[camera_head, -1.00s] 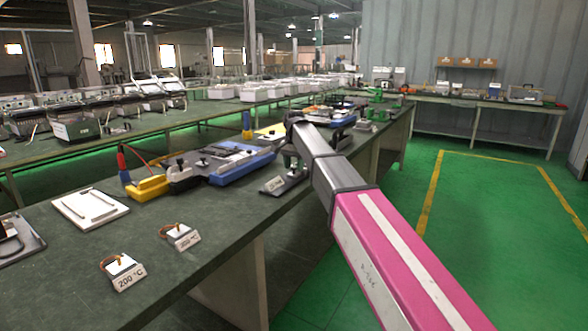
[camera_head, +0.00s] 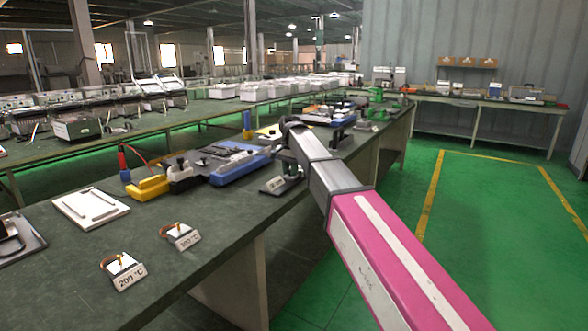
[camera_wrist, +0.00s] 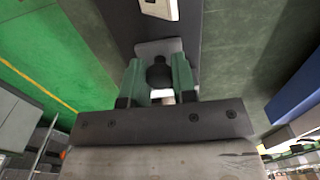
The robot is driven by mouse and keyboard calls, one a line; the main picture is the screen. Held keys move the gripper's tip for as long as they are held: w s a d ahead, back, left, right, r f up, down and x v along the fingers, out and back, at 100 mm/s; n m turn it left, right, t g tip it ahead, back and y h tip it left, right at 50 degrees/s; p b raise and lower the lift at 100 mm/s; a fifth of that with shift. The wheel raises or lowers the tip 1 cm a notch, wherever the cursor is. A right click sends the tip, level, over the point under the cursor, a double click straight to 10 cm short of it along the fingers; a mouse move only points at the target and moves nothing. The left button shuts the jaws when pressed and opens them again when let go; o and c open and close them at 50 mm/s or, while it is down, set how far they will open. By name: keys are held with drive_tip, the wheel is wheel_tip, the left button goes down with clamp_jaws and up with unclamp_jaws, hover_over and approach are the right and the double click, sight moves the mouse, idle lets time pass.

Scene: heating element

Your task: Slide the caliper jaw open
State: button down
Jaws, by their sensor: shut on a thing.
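My gripper (camera_wrist: 158,82) points down at a small device on the bench. In the wrist view its two green fingers are closed on a dark round knob (camera_wrist: 160,71). The knob stands in front of a light grey plate (camera_wrist: 150,47) on a long dark base (camera_wrist: 188,40). I take this device to be the caliper, but its jaw cannot be made out. In the head view the device's dark base with a white label (camera_head: 273,184) shows at the bench's right edge, below my wrist.
Two small labelled plates (camera_head: 126,276) and a white tray (camera_head: 90,207) lie nearer on the green bench (camera_head: 215,222). Open floor (camera_head: 480,220) is to the right.

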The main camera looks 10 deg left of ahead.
drive_tip(key=shift+s+a, duration=0.2)
drive_tip(key=shift+s, duration=0.3)
drive_tip(key=shift+s+a, duration=0.15)
drive_tip(key=shift+s, duration=0.3)
drive_tip(key=c, duration=0.9)
unclamp_jaws()
drive_tip(key=shift+c, duration=0.2)
wheel_tip(320, 180, up, 11)
drive_tip(key=shift+s+f, duration=0.1)
